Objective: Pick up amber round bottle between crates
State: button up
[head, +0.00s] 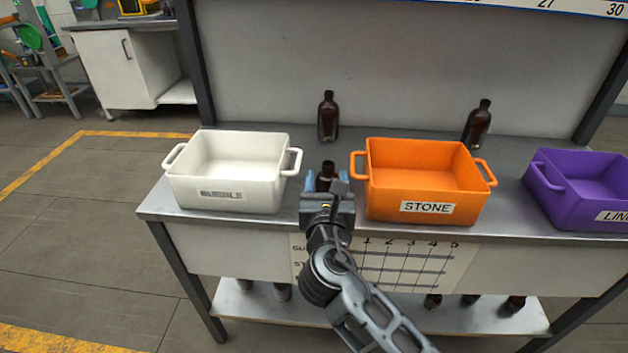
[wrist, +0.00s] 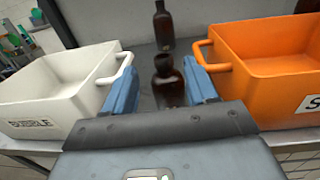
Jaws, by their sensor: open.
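An amber round bottle (wrist: 168,82) stands upright between the white crate (head: 235,208) and the orange crate (head: 400,205). In the head view only the upper part of this bottle (head: 327,172) shows above my gripper. My gripper (head: 324,182) is open, with its blue fingers on either side of the bottle. In the wrist view the bottle is between the fingers of my gripper (wrist: 165,88), with some space visible on both sides. Its base is hidden behind the gripper body.
Another amber bottle (head: 328,118) stands behind, near the back panel, and one more (head: 477,124) stands behind the orange crate. A purple crate (head: 560,190) is at the right. The crate handles sit close to my gripper on both sides. Several bottles are on the lower shelf (head: 380,308).

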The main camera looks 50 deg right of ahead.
aim_at(328, 168)
jog(key=x, duration=0.6)
jog(key=shift+w+d+f, duration=0.15)
jog(key=shift+d+f, duration=0.15)
jog(key=shift+d, duration=0.1)
grip_shut()
